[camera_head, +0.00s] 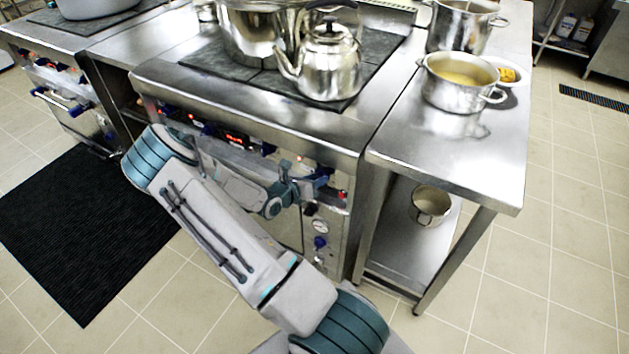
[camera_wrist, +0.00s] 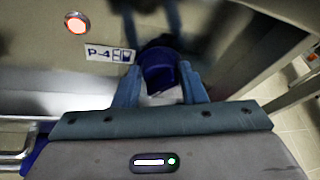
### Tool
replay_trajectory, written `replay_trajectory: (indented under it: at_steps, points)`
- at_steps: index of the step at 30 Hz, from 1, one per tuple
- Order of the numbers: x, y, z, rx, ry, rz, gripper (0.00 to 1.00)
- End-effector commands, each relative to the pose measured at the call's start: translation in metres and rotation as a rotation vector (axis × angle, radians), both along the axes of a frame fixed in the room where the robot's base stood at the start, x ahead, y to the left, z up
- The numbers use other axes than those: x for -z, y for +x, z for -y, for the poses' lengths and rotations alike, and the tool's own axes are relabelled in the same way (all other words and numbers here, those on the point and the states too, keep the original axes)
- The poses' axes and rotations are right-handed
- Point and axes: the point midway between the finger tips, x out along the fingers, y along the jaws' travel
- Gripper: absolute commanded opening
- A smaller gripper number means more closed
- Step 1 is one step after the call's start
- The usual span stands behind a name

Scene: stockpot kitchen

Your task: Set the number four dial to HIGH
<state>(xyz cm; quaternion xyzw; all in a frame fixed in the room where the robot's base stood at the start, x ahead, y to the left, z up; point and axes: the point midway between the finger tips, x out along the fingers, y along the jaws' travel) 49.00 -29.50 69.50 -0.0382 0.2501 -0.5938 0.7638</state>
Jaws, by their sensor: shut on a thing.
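The number four dial (camera_wrist: 158,70) is a dark blue knob beside a label reading P-4 (camera_wrist: 110,53) in the wrist view. My gripper (camera_wrist: 160,84) has a finger on each side of the dial and is shut on it. In the head view my gripper (camera_head: 303,186) reaches the right part of the stove's front panel, where the dial is largely hidden by the fingers. The dial's pointer and HIGH mark cannot be made out.
A lit lamp (camera_wrist: 77,22) sits near the label. A kettle (camera_head: 331,65) and a large pot (camera_head: 252,38) stand on the stove top. A steel side table (camera_head: 440,145) with a pot (camera_head: 457,95) stands at right.

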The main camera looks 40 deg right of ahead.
Motion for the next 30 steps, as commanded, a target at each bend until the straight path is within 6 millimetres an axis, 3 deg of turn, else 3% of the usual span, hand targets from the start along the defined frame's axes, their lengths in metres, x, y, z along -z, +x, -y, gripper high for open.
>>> replay_trajectory:
  at_steps: [22, 23, 25, 30]
  points:
    - [-0.001, 0.0, 0.0005, 0.0, 0.035, 0.092, 0.14]
    - [-0.001, 0.0, 0.0005, 0.0, 0.035, 0.092, 0.4]
    - [-0.001, 0.0, 0.0005, -0.001, 0.035, 0.091, 0.58]
    - [-0.0009, -0.0003, 0.0004, -0.001, 0.035, 0.09, 0.58]
